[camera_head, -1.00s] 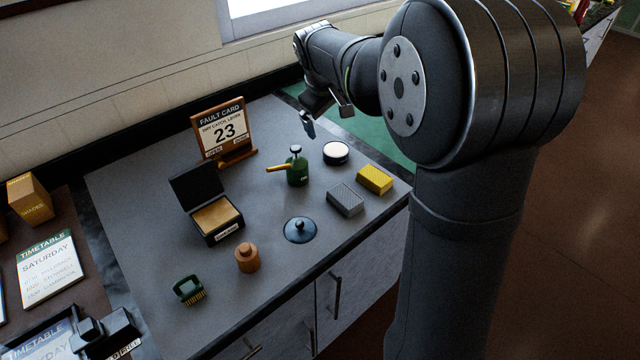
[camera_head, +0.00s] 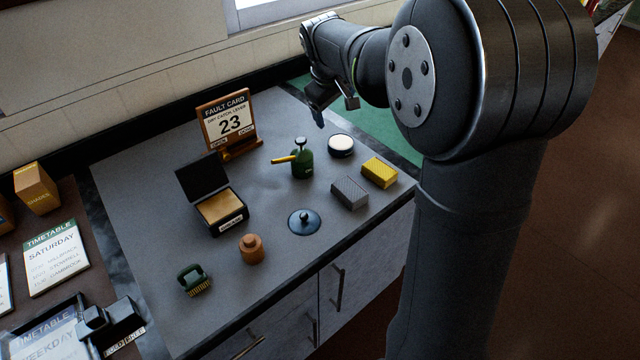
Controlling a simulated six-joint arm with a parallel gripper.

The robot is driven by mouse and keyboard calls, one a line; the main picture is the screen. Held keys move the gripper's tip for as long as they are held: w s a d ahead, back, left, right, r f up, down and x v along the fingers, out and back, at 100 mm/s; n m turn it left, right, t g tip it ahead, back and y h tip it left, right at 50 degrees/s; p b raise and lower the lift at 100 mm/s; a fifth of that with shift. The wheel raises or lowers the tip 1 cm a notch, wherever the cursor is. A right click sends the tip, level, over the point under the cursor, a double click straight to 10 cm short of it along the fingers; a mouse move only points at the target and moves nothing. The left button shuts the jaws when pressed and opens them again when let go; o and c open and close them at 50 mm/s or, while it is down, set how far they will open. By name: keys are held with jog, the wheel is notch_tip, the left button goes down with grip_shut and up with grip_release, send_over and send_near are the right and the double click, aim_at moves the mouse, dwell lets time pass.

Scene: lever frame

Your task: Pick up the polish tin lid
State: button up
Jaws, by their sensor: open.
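The polish tin lid looks to be the dark blue round disc with a knob (camera_head: 304,223), lying flat near the front of the grey worktop. A round tin with a pale top (camera_head: 341,145) stands farther back, toward the right edge. My gripper (camera_head: 336,110) is open, with its fingers apart and nothing seen between them. It is beyond the tin at the back right of the worktop, well apart from the lid. The lid is in full view.
A green oil can (camera_head: 302,160), a grey block (camera_head: 349,192) and a yellow block (camera_head: 379,172) stand behind and right of the lid. An orange-brown jar (camera_head: 251,248), an open black box (camera_head: 222,212) and a green brush (camera_head: 194,279) are left. A fault card (camera_head: 228,124) stands at the back.

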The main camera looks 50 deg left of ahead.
jog(key=n+g+h, duration=0.3)
jog(key=n, duration=0.1)
send_over(303, 215)
jog(key=f, duration=1)
jog(key=shift+w+a+f, duration=0.1)
jog(key=shift+w+f, duration=0.1)
jog(key=shift+f, duration=0.15)
jog(key=shift+s+f, duration=0.2)
jog(key=shift+f, duration=2.75)
jog(key=c, duration=1.2)
jog(key=shift+h, duration=0.3)
